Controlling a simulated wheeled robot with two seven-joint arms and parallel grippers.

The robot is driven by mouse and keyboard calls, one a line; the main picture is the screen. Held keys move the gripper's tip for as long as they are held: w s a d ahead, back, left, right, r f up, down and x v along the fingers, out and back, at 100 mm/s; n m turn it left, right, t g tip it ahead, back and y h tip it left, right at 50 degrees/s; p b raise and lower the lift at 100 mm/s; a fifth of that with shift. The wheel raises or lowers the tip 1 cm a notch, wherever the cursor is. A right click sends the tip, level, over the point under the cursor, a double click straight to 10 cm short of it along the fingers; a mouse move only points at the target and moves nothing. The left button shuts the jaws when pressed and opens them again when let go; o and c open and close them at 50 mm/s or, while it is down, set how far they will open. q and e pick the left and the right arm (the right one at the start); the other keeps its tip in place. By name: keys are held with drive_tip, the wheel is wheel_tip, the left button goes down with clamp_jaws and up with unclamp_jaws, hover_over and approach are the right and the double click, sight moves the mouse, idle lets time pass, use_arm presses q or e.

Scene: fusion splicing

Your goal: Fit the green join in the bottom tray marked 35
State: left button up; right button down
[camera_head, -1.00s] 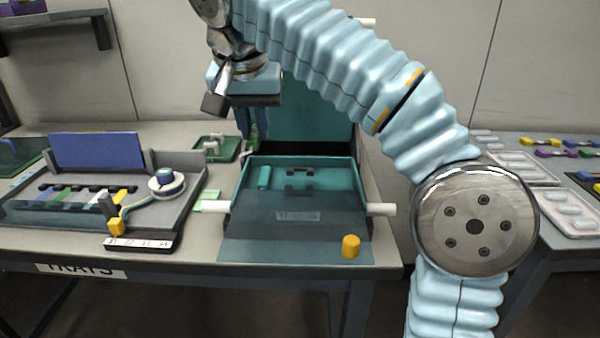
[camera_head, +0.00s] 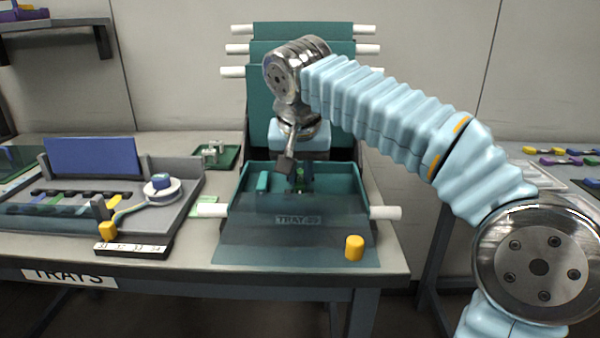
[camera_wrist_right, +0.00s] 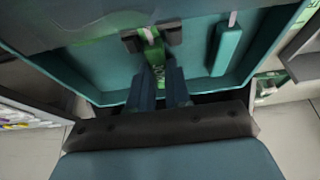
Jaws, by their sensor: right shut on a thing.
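The bottom tray (camera_head: 352,187) is a teal open box with a see-through front flap (camera_head: 250,235) labelled "TRAY" with a number I cannot read surely. My right gripper (camera_head: 298,185) points down into the back of this tray. In the right wrist view its dark fingers (camera_wrist_right: 158,82) are shut on the green join (camera_wrist_right: 156,55). The join's far end is at a small dark holder (camera_wrist_right: 150,38) in the tray; I cannot tell whether it is seated. In the head view the join is a small green spot (camera_head: 300,178) below the gripper. My left gripper is not in view.
Several raised teal trays (camera_head: 270,30) with white side pegs stand behind. A yellow cylinder (camera_head: 354,247) is at the flap's right corner. Left are a grey station (camera_head: 190,190) with a white reel (camera_head: 160,187) and a dark numbered strip (camera_head: 132,250). A teal block (camera_head: 263,182) lies inside the tray.

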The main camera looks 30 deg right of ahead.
drive_tip(key=shift+f, duration=0.2)
drive_tip(key=c, duration=1.1)
unclamp_jaws()
drive_tip(key=shift+r, duration=0.1)
drive_tip(key=shift+r, duration=0.25)
drive_tip(key=p+v, duration=0.3)
drive_tip(key=v, duration=0.8)
drive_tip(key=shift+s+a+r, duration=0.1)
drive_tip(key=shift+r, duration=0.3)
